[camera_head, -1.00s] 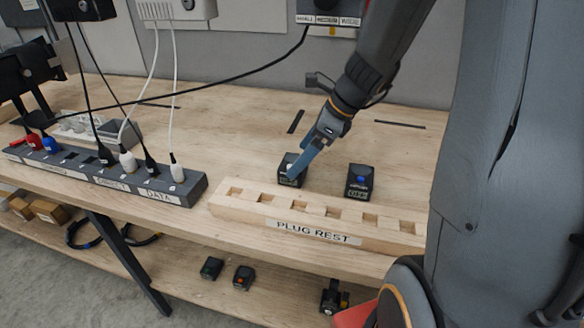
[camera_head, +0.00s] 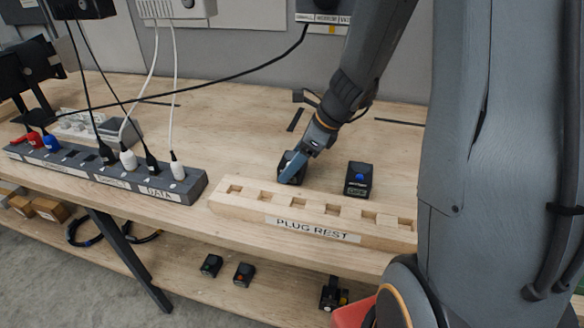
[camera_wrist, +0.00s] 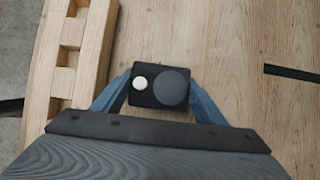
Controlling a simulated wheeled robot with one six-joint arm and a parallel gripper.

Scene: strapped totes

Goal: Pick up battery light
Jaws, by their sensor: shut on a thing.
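A small dark boxy device (camera_head: 284,164), which I take for the battery light, stands on the wooden bench behind the plug rest. In the wrist view its top (camera_wrist: 160,87) shows a white round button and a larger dark grey disc. My gripper (camera_head: 293,172) is at this device, with its blue fingers (camera_wrist: 160,92) on both sides of it, shut on it. A finger hides much of the device in the head view. I cannot tell whether it is lifted off the bench. A similar dark device with a blue button (camera_head: 358,180) stands to the right, apart from my gripper.
The wooden plug rest (camera_head: 240,203) with several square holes lies just in front. A grey power strip (camera_head: 195,187) with plugs and hanging cables is at the left. Several small devices (camera_head: 244,273) sit on the lower shelf. The bench behind my gripper is mostly clear.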

